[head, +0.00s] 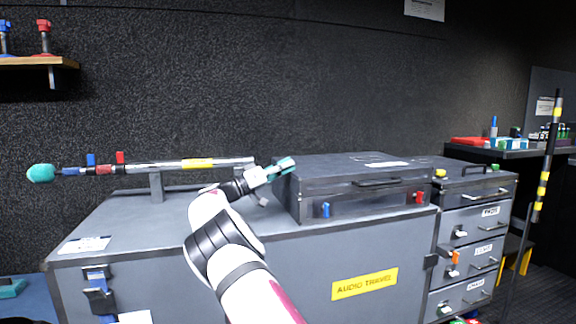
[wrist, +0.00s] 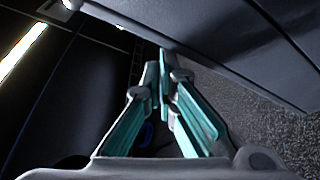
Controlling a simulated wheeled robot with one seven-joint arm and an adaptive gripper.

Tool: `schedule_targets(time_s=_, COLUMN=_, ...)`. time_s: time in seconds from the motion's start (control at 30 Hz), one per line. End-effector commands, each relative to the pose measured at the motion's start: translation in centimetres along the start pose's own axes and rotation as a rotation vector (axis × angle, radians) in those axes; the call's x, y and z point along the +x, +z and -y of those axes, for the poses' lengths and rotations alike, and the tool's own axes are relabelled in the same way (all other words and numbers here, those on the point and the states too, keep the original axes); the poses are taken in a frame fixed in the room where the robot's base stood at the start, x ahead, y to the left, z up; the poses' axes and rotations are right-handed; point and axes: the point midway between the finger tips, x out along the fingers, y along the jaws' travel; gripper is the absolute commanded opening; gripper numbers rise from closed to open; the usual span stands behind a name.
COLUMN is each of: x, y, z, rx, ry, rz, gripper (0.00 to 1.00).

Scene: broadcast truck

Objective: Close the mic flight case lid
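The mic flight case (head: 314,208) is a dark grey box on top of the grey audio travel cabinet. Its lid (head: 345,167) lies low and almost level over the box, with a handle on its front edge. Whether a thin gap is left under the lid is hard to tell. A blue latch (head: 325,210) and a red latch (head: 419,197) are on the front. My gripper (head: 285,165) is at the lid's left edge, its teal fingers drawn together at the tips and holding nothing visible. In the wrist view, a grey panel (wrist: 250,45) passes close beyond the fingertips; contact is unclear.
A boom pole with a teal tip (head: 41,173) rests on a stand left of my gripper. The cabinet (head: 300,260) fills the front. A drawer unit (head: 473,222) stands at the right, beside a striped upright pole (head: 545,160). The cabinet top's left part is mostly clear.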

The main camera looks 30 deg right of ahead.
Motion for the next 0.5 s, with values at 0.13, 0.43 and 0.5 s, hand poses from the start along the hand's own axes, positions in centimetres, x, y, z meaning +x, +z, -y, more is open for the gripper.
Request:
schedule_targets(time_s=0.13, x=-0.22, y=1.23, z=0.7, rx=-0.017, ry=-0.005, rz=0.017, gripper=0.0)
schedule_targets(time_s=0.43, x=-0.24, y=1.45, z=0.79, rx=-0.021, ry=-0.005, rz=0.019, gripper=0.0)
schedule_targets(time_s=0.5, x=-0.15, y=1.26, z=0.64, rx=-0.021, ry=-0.005, rz=0.019, gripper=0.0)
